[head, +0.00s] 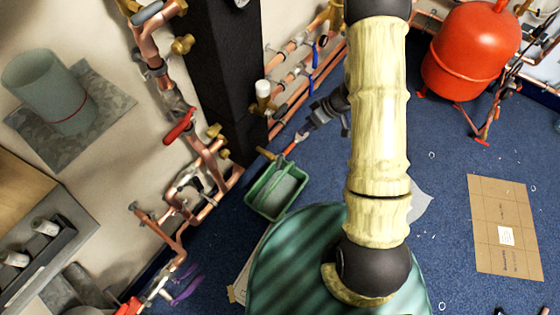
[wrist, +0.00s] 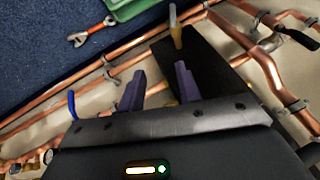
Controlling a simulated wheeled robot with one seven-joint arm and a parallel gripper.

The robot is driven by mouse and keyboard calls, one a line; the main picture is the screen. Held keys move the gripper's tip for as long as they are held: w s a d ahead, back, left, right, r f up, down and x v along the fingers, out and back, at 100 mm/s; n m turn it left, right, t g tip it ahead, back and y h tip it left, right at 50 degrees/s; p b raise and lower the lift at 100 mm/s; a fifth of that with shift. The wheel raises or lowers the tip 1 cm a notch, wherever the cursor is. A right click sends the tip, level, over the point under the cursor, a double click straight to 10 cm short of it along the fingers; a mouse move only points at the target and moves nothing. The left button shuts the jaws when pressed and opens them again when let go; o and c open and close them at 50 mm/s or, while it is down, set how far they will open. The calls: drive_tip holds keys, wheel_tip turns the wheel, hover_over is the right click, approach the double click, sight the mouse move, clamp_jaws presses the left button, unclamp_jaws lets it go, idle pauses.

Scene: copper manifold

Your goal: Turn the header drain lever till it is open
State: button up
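My gripper (head: 308,124) is a dark grey tool that reaches left from my arm, near the foot of the black column. In the wrist view its two fingers (wrist: 160,70) stand apart with nothing held between them. Beyond the fingertips a narrow grey and yellow fitting (wrist: 175,28) stands against the black column (wrist: 205,62), apart from the fingers. A brass fitting (head: 265,153) shows by the column foot above the green tray (head: 254,201) in the head view. No label shows, so I cannot tell which handle is the header drain lever.
Copper pipes (wrist: 265,70) run close behind the fingers. A blue lever (wrist: 72,104) and a black lever (wrist: 297,36) sit on the pipework. A red-handled wrench (wrist: 90,32) lies on the blue floor. A red lever (head: 180,126) is left of the column; a red tank (head: 470,50) stands right.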

sight(280, 162)
drive_tip(key=s+f+g, duration=0.1)
drive_tip(key=s+f, duration=0.1)
drive_tip(key=shift+s+f+n+g+y, duration=0.15)
drive_tip(key=shift+s+n+g+y, duration=0.15)
drive_tip(key=shift+s+g, duration=0.1)
drive_tip(key=shift+a+f, duration=0.1)
drive_tip(key=shift+f, duration=0.05)
drive_tip(key=b+x, duration=0.7)
drive_tip(key=x, duration=1)
drive_tip(key=shift+f+b, duration=0.15)
drive_tip(key=shift+b, duration=0.2)
clamp_jaws()
